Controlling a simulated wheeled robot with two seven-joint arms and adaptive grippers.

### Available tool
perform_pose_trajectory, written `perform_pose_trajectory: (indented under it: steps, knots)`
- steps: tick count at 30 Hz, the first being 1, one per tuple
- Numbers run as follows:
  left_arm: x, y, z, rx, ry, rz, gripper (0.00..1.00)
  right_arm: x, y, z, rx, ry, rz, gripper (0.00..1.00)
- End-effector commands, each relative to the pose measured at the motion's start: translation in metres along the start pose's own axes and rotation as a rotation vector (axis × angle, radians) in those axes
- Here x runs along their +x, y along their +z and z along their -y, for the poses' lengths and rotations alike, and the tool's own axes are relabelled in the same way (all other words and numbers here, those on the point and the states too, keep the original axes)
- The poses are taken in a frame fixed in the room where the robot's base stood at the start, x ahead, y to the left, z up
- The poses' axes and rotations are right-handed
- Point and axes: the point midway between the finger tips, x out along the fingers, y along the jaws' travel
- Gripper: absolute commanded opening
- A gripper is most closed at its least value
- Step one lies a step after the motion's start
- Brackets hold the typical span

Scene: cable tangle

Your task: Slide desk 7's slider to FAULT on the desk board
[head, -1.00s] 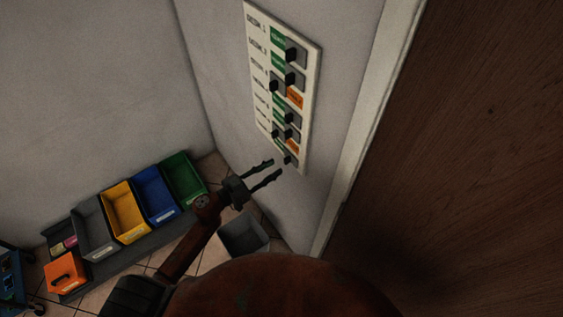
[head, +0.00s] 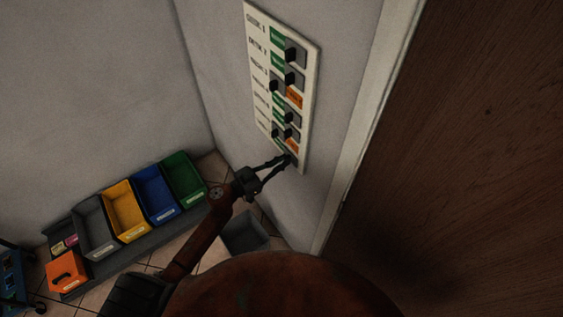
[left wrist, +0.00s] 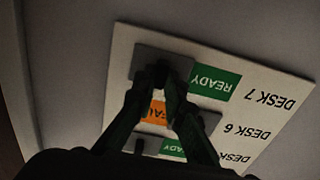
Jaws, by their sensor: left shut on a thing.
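The white desk board (head: 304,85) hangs on the wall with a column of sliders. In the left wrist view it appears upside down, with the desk 7 row (left wrist: 271,96) uppermost. Desk 7's slider (left wrist: 140,62) is a grey plate at the end of its row away from the label. The green READY field (left wrist: 214,81) shows beside it; no orange shows in that row. My left gripper (head: 288,159), also in the left wrist view (left wrist: 161,74), is shut on the slider's knob, which the fingertips mostly hide. My right gripper is not in view.
Desk 6's orange FAULT field (left wrist: 157,112) shows between my fingers, close to the held slider. A brown door (head: 470,150) and its pale frame (head: 365,120) are right of the board. Coloured bins (head: 122,212) and a grey bin (head: 245,232) are below left.

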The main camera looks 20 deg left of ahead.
Motion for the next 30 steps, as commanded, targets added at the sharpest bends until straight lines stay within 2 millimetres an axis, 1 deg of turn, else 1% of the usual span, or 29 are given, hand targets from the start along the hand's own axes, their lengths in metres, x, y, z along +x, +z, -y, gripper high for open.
perform_pose_trajectory:
  steps: [3, 18, 20, 23, 27, 30]
  knots:
    - [0.000, 0.000, 0.000, 0.000, 0.000, 0.000, 0.00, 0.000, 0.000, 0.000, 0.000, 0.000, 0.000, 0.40]
    - [0.000, 0.000, 0.000, 0.000, 0.000, 0.000, 0.00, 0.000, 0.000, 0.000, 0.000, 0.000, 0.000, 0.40]
    - [0.000, 0.000, 0.003, 0.001, 0.000, 0.001, 0.00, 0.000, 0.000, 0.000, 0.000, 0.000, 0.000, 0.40]
    - [0.000, 0.001, 0.018, 0.002, 0.000, 0.004, 0.00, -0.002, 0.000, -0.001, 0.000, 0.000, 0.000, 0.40]
    - [0.000, 0.000, 0.051, 0.004, 0.000, 0.004, 0.00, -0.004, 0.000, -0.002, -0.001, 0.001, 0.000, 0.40]
    - [0.000, 0.001, 0.070, 0.003, -0.001, 0.004, 0.00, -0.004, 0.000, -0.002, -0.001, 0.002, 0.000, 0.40]
